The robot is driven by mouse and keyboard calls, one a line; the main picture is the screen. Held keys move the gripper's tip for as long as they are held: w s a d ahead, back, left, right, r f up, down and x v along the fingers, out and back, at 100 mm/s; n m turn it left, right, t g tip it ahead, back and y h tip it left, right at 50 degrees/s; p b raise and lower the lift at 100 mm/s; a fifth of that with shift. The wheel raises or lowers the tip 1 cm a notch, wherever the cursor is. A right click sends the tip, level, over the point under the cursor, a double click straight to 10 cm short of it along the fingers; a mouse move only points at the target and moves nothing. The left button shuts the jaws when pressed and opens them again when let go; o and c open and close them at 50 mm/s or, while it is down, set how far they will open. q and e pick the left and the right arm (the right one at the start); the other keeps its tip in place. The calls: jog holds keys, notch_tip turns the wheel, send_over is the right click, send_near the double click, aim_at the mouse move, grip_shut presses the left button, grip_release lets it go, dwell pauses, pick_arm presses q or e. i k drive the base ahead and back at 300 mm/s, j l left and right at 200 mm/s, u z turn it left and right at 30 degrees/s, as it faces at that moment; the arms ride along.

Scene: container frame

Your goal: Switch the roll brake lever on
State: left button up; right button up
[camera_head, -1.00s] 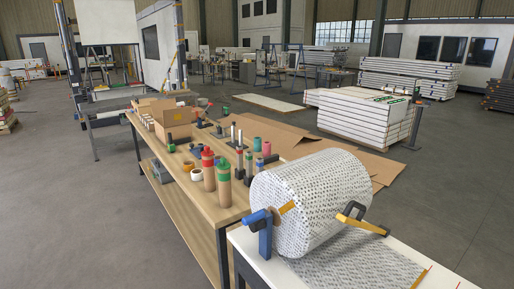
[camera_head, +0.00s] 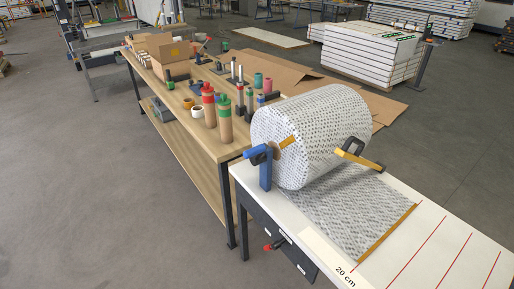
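A large roll of white patterned sheet (camera_head: 315,130) lies on its side at the back of a white table (camera_head: 440,235). A blue bracket (camera_head: 265,172) with a dark part at its top stands at the roll's left end. A yellow and black piece (camera_head: 360,160) sits at its right end. On the table's front side, a black panel (camera_head: 285,245) with small white labels carries a small red-tipped handle (camera_head: 272,246). I cannot tell which part is the brake lever or how it is set. Neither of my grippers is in view.
A long wooden workbench (camera_head: 200,130) stands behind the white table, with tubes, tape rolls and cardboard boxes (camera_head: 165,47) on it. A stack of white panels (camera_head: 365,52) stands at the back right. The grey floor (camera_head: 110,190) at the left is clear.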

aim_at(276, 245)
jog(key=i+u, duration=0.2)
jog(key=u, duration=0.15)
jog(key=i+l+u, duration=0.15)
jog(key=u, duration=0.2)
jog(key=i+l+u, duration=0.1)
jog(key=u, duration=0.25)
jog(key=i+l, duration=0.05)
jog(key=i, duration=0.05)
